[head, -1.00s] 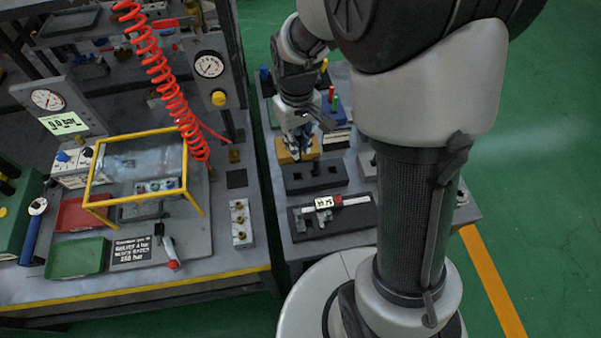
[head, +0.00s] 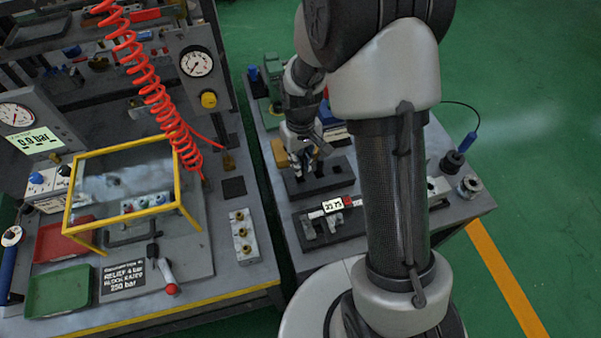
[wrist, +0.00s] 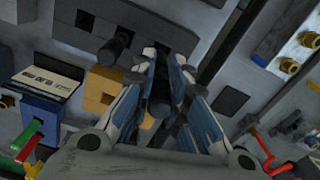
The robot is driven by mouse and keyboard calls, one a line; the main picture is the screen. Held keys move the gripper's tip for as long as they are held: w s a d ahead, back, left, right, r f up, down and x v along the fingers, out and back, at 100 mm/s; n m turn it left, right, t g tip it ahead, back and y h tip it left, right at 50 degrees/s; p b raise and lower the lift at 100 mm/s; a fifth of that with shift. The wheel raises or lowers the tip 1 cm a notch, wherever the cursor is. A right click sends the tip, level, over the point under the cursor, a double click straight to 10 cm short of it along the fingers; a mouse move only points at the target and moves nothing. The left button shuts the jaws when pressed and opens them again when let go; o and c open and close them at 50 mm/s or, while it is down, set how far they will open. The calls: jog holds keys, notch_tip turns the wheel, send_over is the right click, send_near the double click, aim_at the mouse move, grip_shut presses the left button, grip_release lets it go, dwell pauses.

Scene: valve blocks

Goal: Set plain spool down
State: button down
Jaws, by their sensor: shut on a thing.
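My gripper (wrist: 163,80) is shut on a dark cylindrical spool (wrist: 160,98), which shows between the two blue-grey fingers in the wrist view. The fingers hide part of it. In the head view my gripper (head: 304,160) is low over the right bench, at the back edge of a dark block with square recesses (head: 338,172). The same block (wrist: 138,22) lies just beyond the fingertips in the wrist view. Another dark cylinder (wrist: 112,48) stands at that block, left of the fingers. I cannot tell whether the held spool touches the block.
A yellow block (wrist: 101,90) is close to the left finger. A blue bin (wrist: 40,118) is further left. In the head view a caliper on a dark stand (head: 322,225) is in front of the recessed block. The left bench holds a yellow-framed guard (head: 125,150) and a red coiled hose (head: 160,95).

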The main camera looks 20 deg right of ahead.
jog(key=shift+f+b, duration=0.65)
jog(key=shift+f, duration=1.65)
jog(key=shift+f, duration=0.15)
jog(key=c, duration=1.6)
grip_release()
